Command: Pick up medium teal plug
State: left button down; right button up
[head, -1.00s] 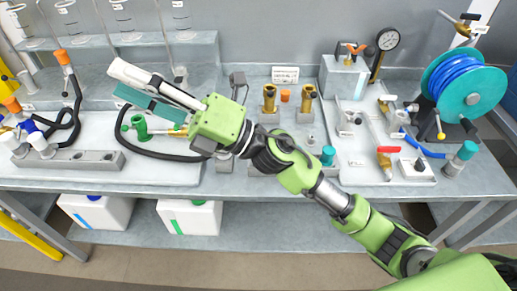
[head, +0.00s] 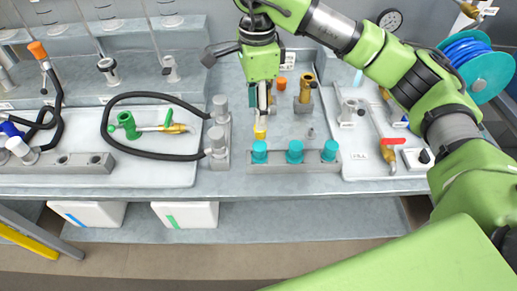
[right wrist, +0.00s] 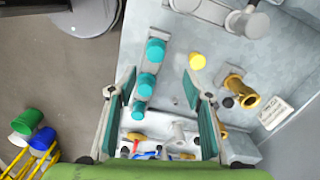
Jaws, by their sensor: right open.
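Three teal plugs stand upright in a row in a grey block (head: 311,167) near the bench's front edge: a left one (head: 260,151), a middle one (head: 295,151) and a right one (head: 329,150). The right wrist view shows them too, the left one (right wrist: 155,52) looking largest, then the middle one (right wrist: 147,85) and the right one (right wrist: 138,110). I cannot tell their true size order. My right gripper (head: 262,104) points down, open and empty, above the bench behind the left plug. Its fingers also show in the right wrist view (right wrist: 158,88). My left gripper is out of view.
A yellow plug (head: 260,131) stands just behind the left teal plug, under my right gripper. Brass fittings (head: 305,88) stand behind. Grey posts with a black hose (head: 150,95) stand left. A tray with a red-handled valve (head: 392,141) lies right. The bench front is clear.

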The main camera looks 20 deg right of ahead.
aim_at(260, 145)
notch_tip(260, 145, down, 8)
jog(key=shift+s+r+p, duration=0.1)
jog(key=shift+p, duration=0.75)
jog(key=shift+s+f+p, duration=0.2)
jog(key=shift+f+p, duration=0.25)
jog(key=shift+f, duration=0.15)
jog(key=f, duration=0.1)
jog(key=f+p, duration=0.1)
jog(key=f, duration=0.1)
jog(key=shift+s+d+f+p, duration=0.15)
jog(key=shift+s+f+p, duration=0.05)
jog(key=shift+f+p, duration=0.1)
jog(key=shift+f, duration=0.35)
jog(key=c, duration=1.2)
